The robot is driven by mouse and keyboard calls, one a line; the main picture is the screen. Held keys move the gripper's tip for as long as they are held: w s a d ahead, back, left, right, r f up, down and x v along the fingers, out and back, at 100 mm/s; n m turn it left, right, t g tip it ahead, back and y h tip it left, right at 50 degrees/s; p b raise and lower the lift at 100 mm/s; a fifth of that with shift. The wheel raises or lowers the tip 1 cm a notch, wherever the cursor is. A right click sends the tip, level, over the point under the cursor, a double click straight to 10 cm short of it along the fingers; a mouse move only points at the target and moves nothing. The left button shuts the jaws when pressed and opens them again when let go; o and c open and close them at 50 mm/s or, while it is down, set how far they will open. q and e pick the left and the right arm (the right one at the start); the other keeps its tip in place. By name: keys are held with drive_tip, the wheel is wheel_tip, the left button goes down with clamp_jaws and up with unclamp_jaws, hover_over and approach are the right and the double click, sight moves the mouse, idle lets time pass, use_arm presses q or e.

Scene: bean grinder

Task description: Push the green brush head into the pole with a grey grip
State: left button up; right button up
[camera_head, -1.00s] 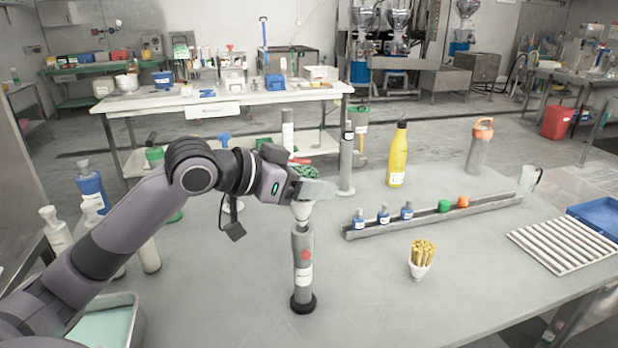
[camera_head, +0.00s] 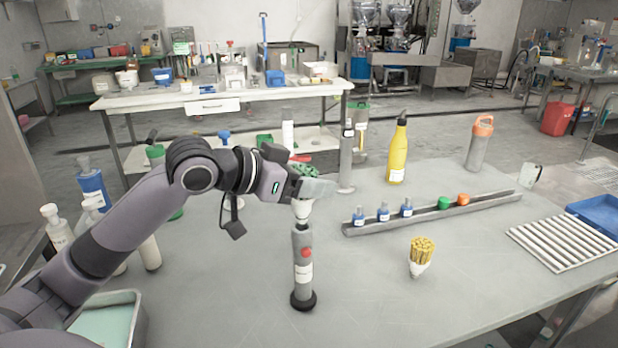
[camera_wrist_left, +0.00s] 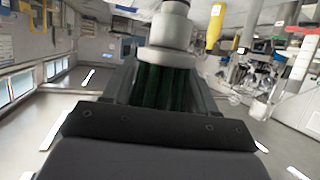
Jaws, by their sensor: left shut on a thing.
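My left gripper (camera_head: 314,187) is shut on the green brush head (camera_head: 306,170), above the middle of the table. Its pale neck (camera_head: 302,210) points down. The pole with a grey grip (camera_head: 302,245) stands upright on the table right below, with a red dot, a white label and a black foot. The neck meets the pole's top; how deep it sits in it I cannot tell. In the left wrist view, dark green bristles (camera_wrist_left: 165,88) lie between the fingers, with the pale collar (camera_wrist_left: 168,53) beyond them. My right gripper is not in view.
A grey rail (camera_head: 430,216) with small blue bottles and green and orange pieces lies to the right. A cup of yellow sticks (camera_head: 421,257) stands in front of it. A yellow bottle (camera_head: 398,150) and a grey orange-topped bottle (camera_head: 479,146) stand behind.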

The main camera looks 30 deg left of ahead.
use_arm(q)
drive_tip(key=shift+p, duration=0.65)
idle(0.8)
drive_tip(key=shift+f+b, duration=0.9)
drive_tip(key=shift+f, duration=1)
drive_tip(key=o, duration=1.1)
drive_tip(key=shift+b+v, duration=0.9)
drive_tip(key=shift+v, duration=2.65)
drive_tip(key=shift+r, duration=0.1)
